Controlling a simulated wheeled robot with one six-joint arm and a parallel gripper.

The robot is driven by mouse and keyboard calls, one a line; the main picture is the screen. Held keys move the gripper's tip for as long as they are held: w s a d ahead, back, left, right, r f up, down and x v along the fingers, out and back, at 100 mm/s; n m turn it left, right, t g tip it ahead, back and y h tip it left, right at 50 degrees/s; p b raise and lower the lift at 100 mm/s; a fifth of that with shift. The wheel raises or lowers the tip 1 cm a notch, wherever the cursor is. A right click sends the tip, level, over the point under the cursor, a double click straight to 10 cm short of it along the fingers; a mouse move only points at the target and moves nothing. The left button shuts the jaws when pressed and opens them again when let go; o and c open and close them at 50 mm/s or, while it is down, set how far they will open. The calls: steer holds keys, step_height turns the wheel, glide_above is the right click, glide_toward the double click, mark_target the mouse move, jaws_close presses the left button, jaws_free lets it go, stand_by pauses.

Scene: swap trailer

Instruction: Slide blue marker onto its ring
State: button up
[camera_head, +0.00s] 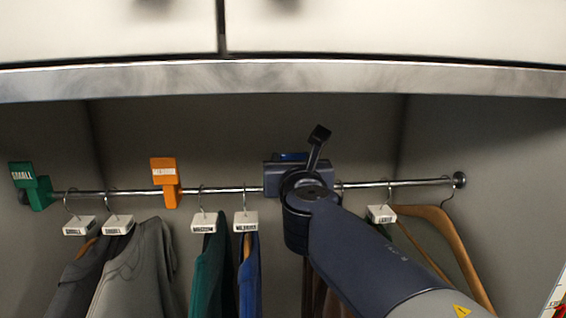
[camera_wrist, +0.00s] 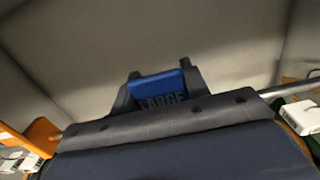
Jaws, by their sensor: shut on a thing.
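The blue marker (camera_wrist: 162,90), labelled "LARGE", is held between the fingers of my gripper (camera_wrist: 160,84) in the wrist view. In the head view only a blue sliver of the marker (camera_head: 292,156) shows above my gripper (camera_head: 290,168), which is at the rail right of centre. My gripper is shut on the marker. The marker's lower part is hidden by my gripper, and I cannot tell whether it touches the rail (camera_head: 225,190). No ring is clearly visible.
An orange marker (camera_head: 166,182) and a green marker (camera_head: 31,186) sit on the rail to the left. Several garments hang on tagged hangers, including a blue one (camera_head: 249,275). A wooden hanger (camera_head: 455,245) is at right. A cabinet edge (camera_head: 280,76) runs above.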

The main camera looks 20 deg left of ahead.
steer(key=w+d, duration=0.2)
steer(key=d, duration=0.1)
steer(key=shift+d, duration=0.2)
steer(key=o, duration=1.4)
steer(key=shift+s, duration=0.1)
steer(key=b+v, duration=0.1)
steer(key=v, duration=0.9)
steer(key=shift+s+d, duration=0.15)
steer(key=shift+s, duration=0.2)
steer(key=shift+w, duration=0.1)
